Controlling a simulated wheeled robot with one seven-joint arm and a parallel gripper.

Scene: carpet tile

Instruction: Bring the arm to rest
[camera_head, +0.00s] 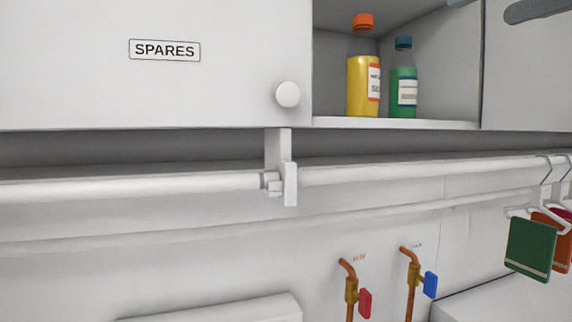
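My gripper is not in view. A dark grey rounded piece (537,10) reaches in at the top right edge. I cannot tell whether it is part of my arm or a fitting of the cupboard.
A white cupboard labelled SPARES (164,50) has a round knob (288,94). An open compartment holds a yellow bottle (362,86) and a green bottle (403,92). Below run a white rail (400,171), hanging cloths (530,248), a red-handled tap (365,303) and a blue-handled tap (430,284).

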